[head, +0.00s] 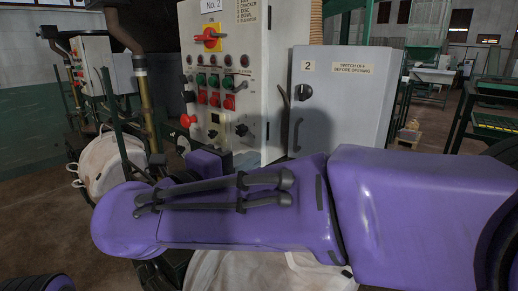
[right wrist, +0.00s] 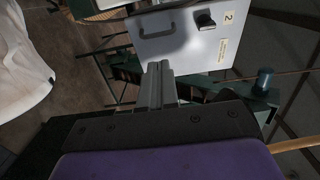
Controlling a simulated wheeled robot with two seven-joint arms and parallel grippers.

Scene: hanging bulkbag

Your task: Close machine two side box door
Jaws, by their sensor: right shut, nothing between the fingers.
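The side box of machine two has a grey door (head: 350,95) with a "2" label, a "switch off before opening" label, a black knob (head: 303,92) and a bar handle (head: 297,135). I cannot tell whether the door is flush or ajar. In the right wrist view the door (right wrist: 185,45) shows beyond my fingers, with its handle (right wrist: 157,25) and knob (right wrist: 206,20). My right gripper (right wrist: 159,68) is shut and empty, pointing at the door's edge; contact is unclear. In the head view my purple right arm crosses below the door and hides the fingers. My left gripper is not in view.
The control panel (head: 222,75) with its red and yellow switch and several buttons stands left of the door. A white bulk bag (head: 265,272) hangs below my arm. Another panel and bag (head: 100,165) are at the left. Green frames (head: 490,100) stand at the right.

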